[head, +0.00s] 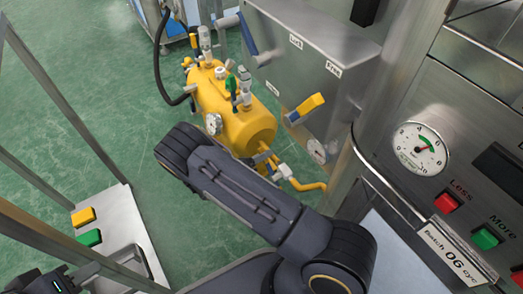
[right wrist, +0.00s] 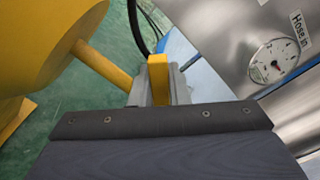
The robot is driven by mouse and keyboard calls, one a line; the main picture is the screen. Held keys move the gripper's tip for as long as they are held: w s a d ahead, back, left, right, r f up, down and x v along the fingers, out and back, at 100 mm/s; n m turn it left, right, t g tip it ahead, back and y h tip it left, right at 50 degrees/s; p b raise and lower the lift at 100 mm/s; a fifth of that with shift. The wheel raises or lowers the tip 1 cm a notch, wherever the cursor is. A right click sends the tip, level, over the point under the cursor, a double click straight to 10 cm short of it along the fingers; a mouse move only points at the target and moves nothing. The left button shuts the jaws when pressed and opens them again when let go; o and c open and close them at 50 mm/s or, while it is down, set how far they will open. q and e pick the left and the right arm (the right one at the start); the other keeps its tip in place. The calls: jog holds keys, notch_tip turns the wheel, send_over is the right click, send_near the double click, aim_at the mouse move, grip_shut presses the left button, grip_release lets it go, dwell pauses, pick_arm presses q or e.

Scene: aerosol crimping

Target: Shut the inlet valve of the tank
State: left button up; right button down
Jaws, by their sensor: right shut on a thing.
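The yellow tank (head: 240,125) stands beyond my right arm in the head view, with fittings and a small gauge on it. It also fills the left of the right wrist view (right wrist: 50,45). A yellow pipe (right wrist: 103,66) runs from it to my right gripper (right wrist: 158,88). The gripper is shut on an upright yellow handle (right wrist: 158,72), which I take to be the inlet valve's. The valve body is mostly hidden behind the jaws. In the head view my own forearm hides the right gripper. My left gripper (head: 40,283) is partly in view at the bottom left; its jaws are unclear.
A steel cabinet (head: 310,65) with blue and yellow levers stands right of the tank. A panel with a gauge (head: 419,149) and red and green buttons is at the right. Green floor lies open between.

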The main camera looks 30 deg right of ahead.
aim_at(269, 166)
jog(key=s+r+m, duration=0.1)
jog(key=m+p, duration=0.1)
jog(key=shift+s+r+m, duration=0.35)
jog(key=shift+m, duration=0.05)
jog(key=s+m, duration=0.1)
jog(key=m+p, duration=0.1)
jog(key=shift+s+d+r+m, duration=0.1)
jog(key=shift+s+r+m, duration=0.2)
jog(key=shift+s+r, duration=0.1)
jog(key=shift+s+r+m, duration=0.15)
jog(key=shift+s+m, duration=0.55)
jog(key=shift+m, duration=0.5)
jog(key=shift+s+d+m+p, duration=0.15)
jog(key=shift+s+m+p, duration=0.2)
jog(key=shift+s+m, duration=0.6)
jog(key=shift+w+m, duration=0.1)
jog(key=shift+m, duration=0.15)
jog(key=c, duration=1.4)
grip_release()
jog(key=a, duration=0.2)
jog(key=a+p, duration=0.1)
jog(key=a, duration=0.5)
jog(key=shift+s, duration=0.3)
